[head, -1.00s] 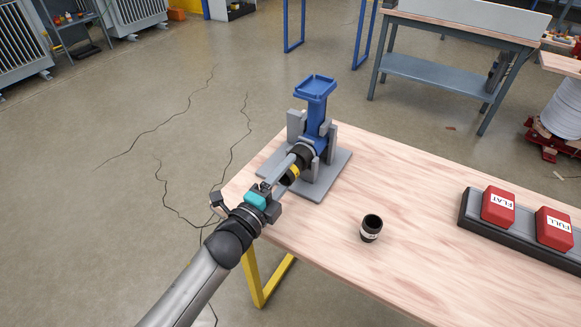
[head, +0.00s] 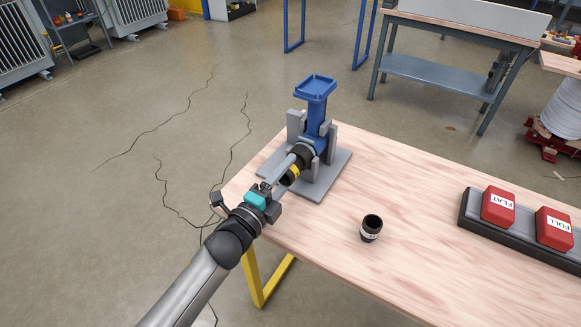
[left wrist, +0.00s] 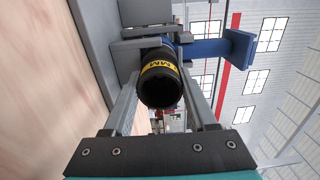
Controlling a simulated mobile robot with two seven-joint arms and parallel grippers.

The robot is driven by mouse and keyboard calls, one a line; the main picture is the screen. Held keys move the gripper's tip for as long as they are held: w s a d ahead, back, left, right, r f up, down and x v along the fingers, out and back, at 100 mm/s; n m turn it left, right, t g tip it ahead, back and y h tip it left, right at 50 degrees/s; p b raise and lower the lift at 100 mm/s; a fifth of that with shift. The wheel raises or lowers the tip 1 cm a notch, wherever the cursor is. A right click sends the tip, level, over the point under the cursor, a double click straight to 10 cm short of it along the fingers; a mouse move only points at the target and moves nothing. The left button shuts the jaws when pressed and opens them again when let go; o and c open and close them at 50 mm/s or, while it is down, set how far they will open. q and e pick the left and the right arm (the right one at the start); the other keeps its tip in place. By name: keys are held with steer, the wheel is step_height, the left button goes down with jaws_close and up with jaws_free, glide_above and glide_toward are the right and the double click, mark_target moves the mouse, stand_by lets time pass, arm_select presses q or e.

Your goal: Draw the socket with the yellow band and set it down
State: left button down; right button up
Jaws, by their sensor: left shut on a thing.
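The black socket with the yellow band (head: 291,172) is at the blue tool (head: 317,110), which stands upright in a grey fixture (head: 334,172) at the table's far left corner. In the left wrist view the socket (left wrist: 160,86) shows its open end, with "MM" lettering on the band. My left gripper (head: 298,160) is shut on this socket, one finger on each side. The socket's far end meets the blue tool, and whether they are still joined is hidden. A second black socket with a pale band (head: 371,228) stands on the table. My right gripper is not in view.
A dark tray (head: 467,214) with red blocks marked FLAT (head: 499,206) and FULL (head: 553,228) lies at the right of the wooden table (head: 400,180). The table is clear between the fixture, the loose socket and the tray.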

arm_select(q)
steer(key=shift+p+v, duration=0.5)
steer(key=shift+v, duration=0.7)
steer(key=shift+p+v, duration=0.35)
steer(key=shift+v, duration=0.75)
steer(key=shift+s, duration=0.1)
